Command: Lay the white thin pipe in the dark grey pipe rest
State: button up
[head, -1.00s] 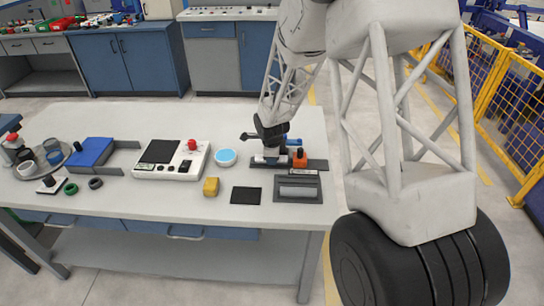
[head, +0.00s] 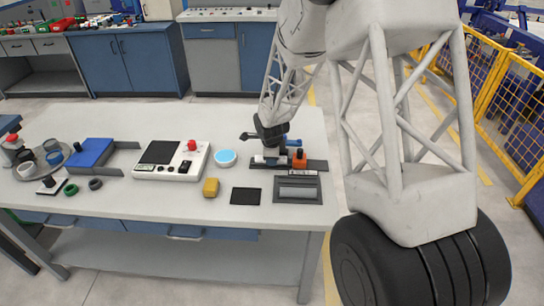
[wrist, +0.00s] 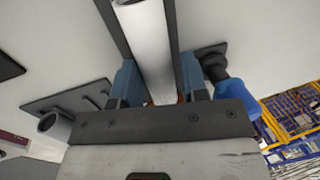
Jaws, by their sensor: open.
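The white thin pipe (wrist: 148,45) lies lengthwise between my gripper's blue fingers in the wrist view, with its hollow end at the top. Dark grey strips of the pipe rest (wrist: 171,18) show along both sides of it, so it appears to lie in the rest. My gripper (wrist: 158,84) is open, with a finger on each side of the pipe. In the head view my gripper (head: 271,146) is low over the pipe (head: 260,159) and the dark rest (head: 258,165). The gripper partly hides both, and the pipe's near end is hidden in the wrist view.
An orange block (head: 299,159) stands just right of the rest. A dark holder with a grey cylinder (head: 298,192) lies in front. A black pad (head: 245,196), a yellow block (head: 211,187) and a blue-topped disc (head: 225,158) are to the left. The table's front edge is close.

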jog(key=shift+s+f, duration=0.55)
jog(key=shift+f, duration=0.3)
jog(key=shift+r, duration=0.4)
jog(key=shift+c, duration=0.5)
jog(key=shift+o, duration=0.5)
jog(key=shift+a+r, duration=0.1)
jog(key=shift+r, duration=0.2)
jog(key=w+v, duration=0.1)
jog(key=v, duration=1.1)
jog(key=shift+r, duration=0.3)
jog(key=shift+s, duration=0.1)
